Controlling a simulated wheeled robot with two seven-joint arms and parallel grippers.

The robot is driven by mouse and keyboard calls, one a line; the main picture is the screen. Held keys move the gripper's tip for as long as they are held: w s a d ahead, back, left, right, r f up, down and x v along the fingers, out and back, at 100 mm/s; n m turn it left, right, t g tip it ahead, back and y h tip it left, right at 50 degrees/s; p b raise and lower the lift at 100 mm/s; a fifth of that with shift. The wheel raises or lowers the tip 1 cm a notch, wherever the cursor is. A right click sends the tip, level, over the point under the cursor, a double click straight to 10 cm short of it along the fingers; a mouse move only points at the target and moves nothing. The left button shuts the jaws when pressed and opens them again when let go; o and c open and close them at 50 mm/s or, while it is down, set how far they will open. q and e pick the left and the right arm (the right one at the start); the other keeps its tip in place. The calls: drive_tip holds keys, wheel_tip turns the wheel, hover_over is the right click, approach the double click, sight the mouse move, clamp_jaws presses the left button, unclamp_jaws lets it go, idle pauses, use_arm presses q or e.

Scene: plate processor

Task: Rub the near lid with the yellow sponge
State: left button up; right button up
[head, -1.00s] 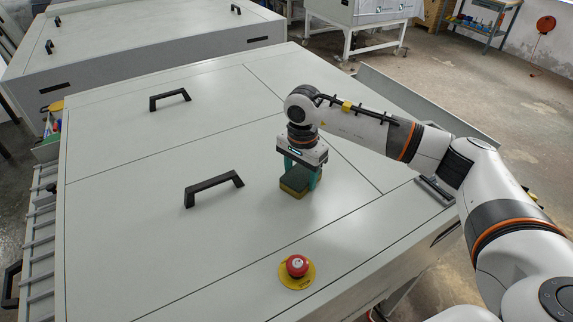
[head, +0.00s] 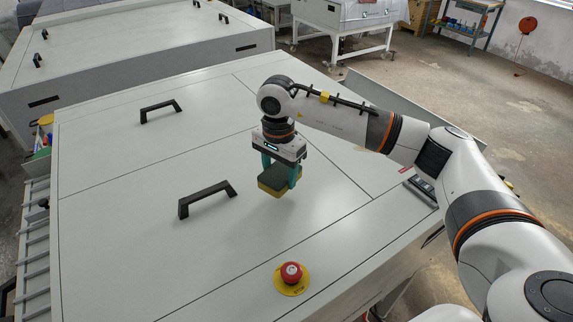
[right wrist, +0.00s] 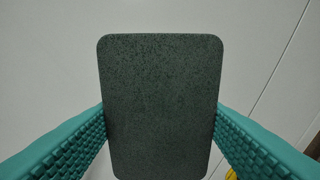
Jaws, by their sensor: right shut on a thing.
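The near lid (head: 130,235) is a flat pale grey panel with a black bar handle (head: 207,198). The yellow sponge (head: 270,188) has a dark green top face, and that face fills the middle of the right wrist view (right wrist: 160,105). My right gripper (head: 279,176) points down with its teal fingers shut on two opposite sides of the sponge. The sponge is over the lid, right of the handle. I cannot tell whether its underside touches the lid. My left gripper is not in view.
A red emergency button (head: 291,272) on a yellow disc stands near the front edge. The far lid (head: 110,135) has its own black handle (head: 160,111). A roller conveyor (head: 35,240) runs along the left side. The lid left of the handle is clear.

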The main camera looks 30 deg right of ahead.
drive_tip(key=r, duration=0.2)
drive_tip(key=shift+a+r+p, duration=0.25)
drive_tip(key=shift+r+p, duration=0.05)
drive_tip(key=shift+p, duration=0.1)
drive_tip(key=shift+d+r, duration=0.1)
drive_tip(key=shift+d, duration=0.05)
